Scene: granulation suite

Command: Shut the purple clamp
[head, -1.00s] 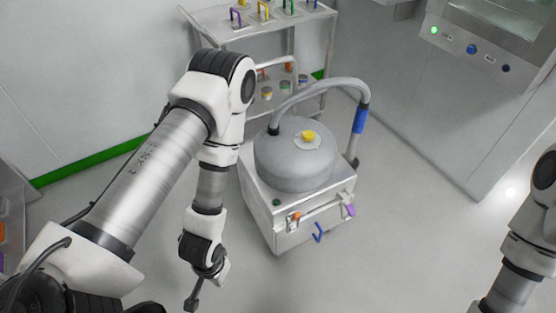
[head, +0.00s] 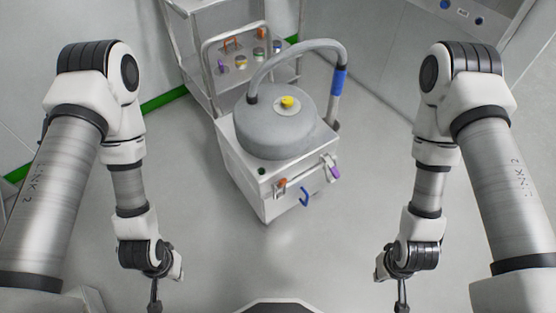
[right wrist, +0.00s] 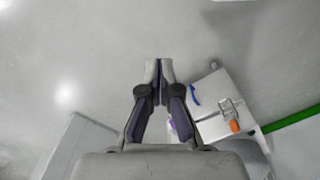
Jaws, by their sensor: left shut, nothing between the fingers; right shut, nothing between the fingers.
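The purple clamp (head: 335,172) is on the front of a white box-shaped unit (head: 262,196), near its right front corner. Its purple handle sticks out and slants down to the right; I cannot tell for certain how far it stands open. In the right wrist view a purple bit (right wrist: 173,126) shows beside my finger, mostly hidden. My left gripper (head: 154,303) is shut and empty, low at the left, well away from the unit. My right gripper (head: 403,303) is shut and empty, low at the right, apart from the clamp; its tips also show in the right wrist view (right wrist: 159,66).
An orange clamp (head: 282,184) and a blue handle (head: 304,197) are on the same front. A grey drum (head: 275,130) with a hose (head: 300,48) sits on top. A trolley (head: 205,90) stands behind. Floor (head: 330,240) before the unit is clear.

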